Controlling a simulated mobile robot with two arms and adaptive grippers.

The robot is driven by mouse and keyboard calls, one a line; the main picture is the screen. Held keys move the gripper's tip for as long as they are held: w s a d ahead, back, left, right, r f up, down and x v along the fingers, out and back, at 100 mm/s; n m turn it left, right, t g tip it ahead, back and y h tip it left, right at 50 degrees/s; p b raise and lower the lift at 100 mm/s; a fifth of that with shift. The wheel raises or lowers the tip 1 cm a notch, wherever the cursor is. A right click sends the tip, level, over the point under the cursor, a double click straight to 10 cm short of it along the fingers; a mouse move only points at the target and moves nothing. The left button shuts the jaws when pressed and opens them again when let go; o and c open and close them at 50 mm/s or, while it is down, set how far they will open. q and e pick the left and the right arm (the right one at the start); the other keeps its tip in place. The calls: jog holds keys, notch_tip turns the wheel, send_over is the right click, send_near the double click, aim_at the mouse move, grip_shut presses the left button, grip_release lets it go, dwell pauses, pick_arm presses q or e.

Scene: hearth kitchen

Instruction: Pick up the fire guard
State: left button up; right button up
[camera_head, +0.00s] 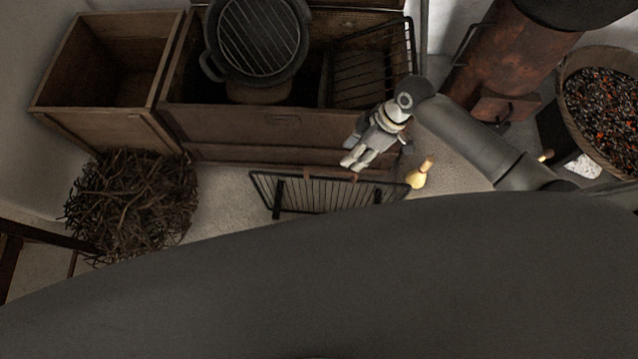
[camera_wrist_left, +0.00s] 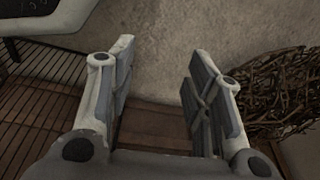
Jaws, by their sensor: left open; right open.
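The fire guard (camera_head: 325,196), a black barred panel with dark feet, stands on the floor in front of the wooden chest. Its lower part is partly hidden by the large dark shape in front. My right gripper (camera_head: 352,163) points down at the guard's top edge, right of its middle. It is open, and I cannot tell whether it touches the guard. My left gripper does not show in the head view. In the left wrist view my left gripper (camera_wrist_left: 158,80) is open and empty. The barred panel at the left there looks like the fire guard (camera_wrist_left: 38,100).
The wooden chest (camera_head: 270,132) behind holds a pot with a grill (camera_head: 260,40) and a black wire rack (camera_head: 385,70). A twig pile (camera_head: 135,200), a wooden crate (camera_head: 85,125), a yellow object (camera_head: 421,176), a rusty stove (camera_head: 510,60) and an ember basket (camera_head: 600,100) surround it.

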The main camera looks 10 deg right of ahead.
aim_at(333, 169)
jog(key=shift+n+g, duration=0.3)
jog(key=shift+n, duration=0.3)
jog(key=b+x, duration=0.1)
jog(key=x, duration=0.2)
jog(key=a+x, duration=0.1)
jog(key=x, duration=0.2)
jog(key=b+x, duration=0.1)
jog(key=x, duration=0.2)
jog(key=shift+w+a+r+b, duration=0.15)
jog(key=shift+a+r+b, duration=0.2)
jog(key=shift+a+r, duration=0.05)
jog(key=shift+a+f, duration=0.1)
jog(key=shift+f, duration=0.2)
pick_arm(q)
jog(key=w+r, duration=0.4)
jog(key=r, duration=0.3)
jog(key=shift+w+r+t, duration=0.25)
jog(key=shift+t, duration=0.05)
jog(key=shift+s+f, duration=0.15)
jog(key=shift+f, duration=0.15)
pick_arm(e)
jog(key=shift+f, duration=0.2)
jog(key=shift+c, duration=0.2)
grip_shut()
pick_arm(q)
jog(key=shift+r, duration=0.1)
pick_arm(e)
jog(key=shift+w, duration=0.1)
